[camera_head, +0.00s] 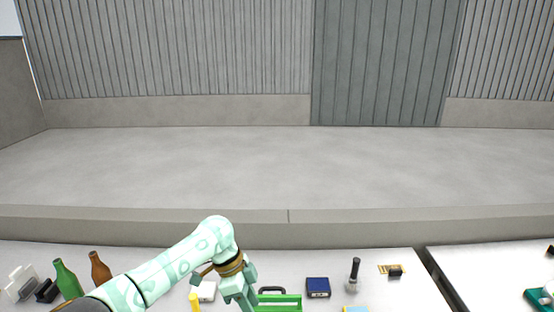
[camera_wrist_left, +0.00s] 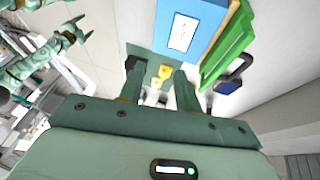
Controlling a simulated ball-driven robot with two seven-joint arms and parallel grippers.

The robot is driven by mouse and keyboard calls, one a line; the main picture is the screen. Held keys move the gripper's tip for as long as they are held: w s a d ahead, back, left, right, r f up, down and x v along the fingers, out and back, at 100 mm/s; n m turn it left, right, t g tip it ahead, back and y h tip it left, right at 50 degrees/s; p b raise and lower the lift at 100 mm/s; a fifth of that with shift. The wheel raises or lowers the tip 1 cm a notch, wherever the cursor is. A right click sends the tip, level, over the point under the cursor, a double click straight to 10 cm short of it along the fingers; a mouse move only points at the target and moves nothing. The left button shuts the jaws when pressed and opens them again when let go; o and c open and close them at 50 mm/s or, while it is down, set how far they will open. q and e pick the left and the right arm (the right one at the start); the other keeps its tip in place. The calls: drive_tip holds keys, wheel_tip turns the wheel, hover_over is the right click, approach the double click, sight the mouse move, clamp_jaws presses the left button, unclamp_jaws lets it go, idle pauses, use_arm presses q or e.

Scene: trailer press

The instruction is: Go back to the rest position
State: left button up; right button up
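My left arm comes in from the lower left in the head view, bent at the elbow. Its gripper (camera_head: 243,300) points down over the table, beside a green crate (camera_head: 290,302), and is partly cut off by the bottom edge. In the left wrist view the two fingers of this gripper (camera_wrist_left: 157,74) stand apart, with nothing seen held between them. My right gripper (camera_wrist_left: 72,32) shows at the upper left of the left wrist view with its fingers spread and empty. It is not clearly seen in the head view.
On the table (camera_head: 385,262) are a green bottle (camera_head: 67,281), a brown bottle (camera_head: 99,268), a blue box (camera_head: 318,287), a dark-handled tool (camera_head: 354,274) and a yellow item (camera_head: 195,300). A gap separates a second table at right, with a teal object (camera_head: 540,299).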

use_arm(q)
drive_tip(key=s+d+f+n+t, duration=0.2)
drive_tip(key=s+d+f+t, duration=0.15)
drive_tip(key=s+f, duration=0.7)
drive_tip(key=s+a+r+n+t+y, duration=0.25)
drive_tip(key=s+a, duration=0.25)
drive_tip(key=a, duration=0.4)
drive_tip(key=s+a+r+n+t+y, duration=0.1)
drive_tip(key=s+a+r+n+y, duration=0.3)
drive_tip(key=a, duration=0.5)
drive_tip(key=s+a+r+n+t+y, duration=0.2)
drive_tip(key=s+a+r, duration=0.3)
drive_tip(key=a, duration=0.4)
drive_tip(key=s+d+f+n+g+h+b, duration=0.1)
drive_tip(key=s+d+f+g+h+b, duration=0.15)
drive_tip(key=f, duration=1.55)
drive_tip(key=s+d+f+g+h+b, duration=0.1)
drive_tip(key=s+d+f+b, duration=0.25)
drive_tip(key=f, duration=1.55)
drive_tip(key=s+a+f+n+g+b, duration=0.1)
drive_tip(key=s+f+b, duration=0.4)
drive_tip(key=s+f, duration=1.1)
drive_tip(key=s+n+g, duration=0.1)
drive_tip(key=s+n, duration=0.1)
drive_tip(key=shift+s+a+f+h, duration=0.2)
drive_tip(key=shift+s+f+h, duration=0.15)
drive_tip(key=shift+h, duration=0.05)
use_arm(e)
wheel_tip(320, 180, down, 11)
drive_tip(key=shift+s, duration=0.4)
